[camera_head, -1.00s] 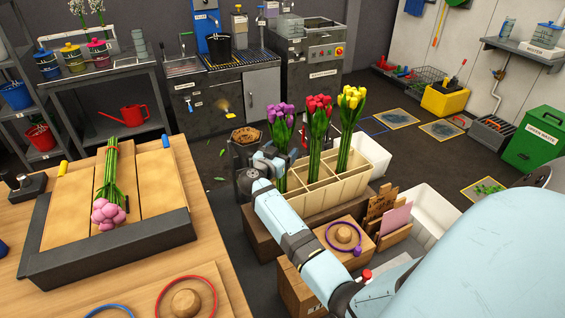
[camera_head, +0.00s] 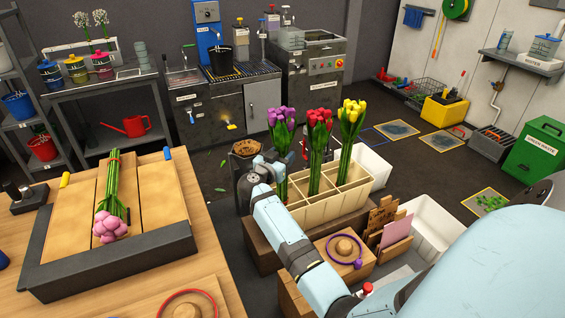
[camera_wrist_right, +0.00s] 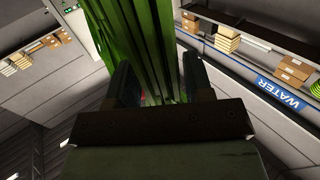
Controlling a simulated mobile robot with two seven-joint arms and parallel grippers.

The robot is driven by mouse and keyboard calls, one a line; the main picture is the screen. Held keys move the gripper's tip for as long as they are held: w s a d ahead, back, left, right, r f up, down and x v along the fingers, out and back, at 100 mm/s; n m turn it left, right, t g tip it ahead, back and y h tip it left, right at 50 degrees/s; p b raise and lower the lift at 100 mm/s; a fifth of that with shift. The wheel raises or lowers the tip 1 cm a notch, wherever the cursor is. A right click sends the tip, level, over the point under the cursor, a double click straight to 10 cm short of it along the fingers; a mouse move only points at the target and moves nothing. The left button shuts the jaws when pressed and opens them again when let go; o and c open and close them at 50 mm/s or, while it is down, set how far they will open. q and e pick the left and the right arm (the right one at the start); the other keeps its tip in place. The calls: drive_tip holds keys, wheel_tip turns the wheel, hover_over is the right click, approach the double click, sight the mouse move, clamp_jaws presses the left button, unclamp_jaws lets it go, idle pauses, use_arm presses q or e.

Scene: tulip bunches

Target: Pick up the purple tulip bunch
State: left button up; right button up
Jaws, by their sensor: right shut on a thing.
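The purple tulip bunch (camera_head: 281,121) stands upright at the left end of the cream divided crate (camera_head: 322,206) in the head view. My right gripper (camera_head: 269,167) is shut on its green stems below the blooms. In the right wrist view the green stems (camera_wrist_right: 145,45) run between the two fingers of my right gripper (camera_wrist_right: 155,82). My arm partly hides the lower stems, so I cannot tell whether their ends are clear of the crate. My left gripper is not in view.
A red tulip bunch (camera_head: 319,135) and a yellow one (camera_head: 349,125) stand in the crate to the right.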

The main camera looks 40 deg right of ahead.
sight(283, 106)
wheel_tip(283, 106, up, 17)
drive_tip(key=p, duration=0.2)
drive_tip(key=shift+f+p, duration=0.1)
drive_tip(key=shift+p, duration=0.3)
